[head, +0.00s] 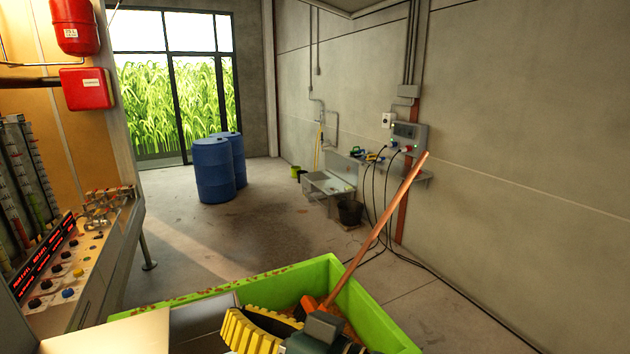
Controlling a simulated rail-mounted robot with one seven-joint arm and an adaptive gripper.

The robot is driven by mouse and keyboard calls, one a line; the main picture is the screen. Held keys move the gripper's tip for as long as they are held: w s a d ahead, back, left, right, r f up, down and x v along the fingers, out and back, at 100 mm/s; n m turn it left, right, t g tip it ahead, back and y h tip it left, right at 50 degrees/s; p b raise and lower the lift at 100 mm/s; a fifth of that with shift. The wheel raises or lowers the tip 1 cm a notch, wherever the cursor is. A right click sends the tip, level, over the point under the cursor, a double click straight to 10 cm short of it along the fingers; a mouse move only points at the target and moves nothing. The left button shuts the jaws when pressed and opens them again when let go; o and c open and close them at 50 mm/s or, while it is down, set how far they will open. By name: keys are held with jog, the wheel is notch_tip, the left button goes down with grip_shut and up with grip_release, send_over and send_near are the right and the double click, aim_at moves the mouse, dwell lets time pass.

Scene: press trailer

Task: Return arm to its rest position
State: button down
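My gripper (243,328) is at the bottom of the head view, over the near part of a green bin (205,299). It has a yellow ridged part at the left and a dark grey-green body to its right. The picture's lower edge cuts off part of it. I cannot tell whether its fingers are apart or closed, and I see no object clearly held in it. Most of my arm is out of view.
A long wooden handle (378,225) leans up out of the bin, close to my gripper. A control panel (75,260) stands at the left. Two blue barrels (213,172) and a metal sink (328,184) are farther back. The middle floor is clear.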

jog(key=d+m+t+h+b, duration=0.1)
jog(key=d+t+h, duration=0.1)
jog(key=t, duration=0.1)
jog(key=d+f+m+t+h+b, duration=0.1)
jog(key=d+t+h, duration=0.1)
jog(key=d+h, duration=0.1)
jog(key=d+f+m+t+h+b, duration=0.1)
jog(key=d+t+h, duration=0.1)
jog(key=t, duration=0.1)
jog(key=shift+w+d+f+t, duration=0.15)
jog(key=shift+f+t, duration=0.1)
jog(key=shift+t, duration=0.05)
jog(key=s+d+r+m+t+h+b, duration=0.25)
jog(key=s+d+t+h, duration=0.25)
jog(key=s+d+h, duration=0.25)
notch_tip(320, 180, up, 28)
jog(key=s+h+p, duration=0.1)
jog(key=h+p, duration=0.1)
jog(key=p, duration=2.4)
jog(key=shift+s+d+f, duration=0.25)
jog(key=shift+s+d, duration=0.05)
jog(key=shift+d, duration=0.15)
jog(key=shift+m, duration=0.25)
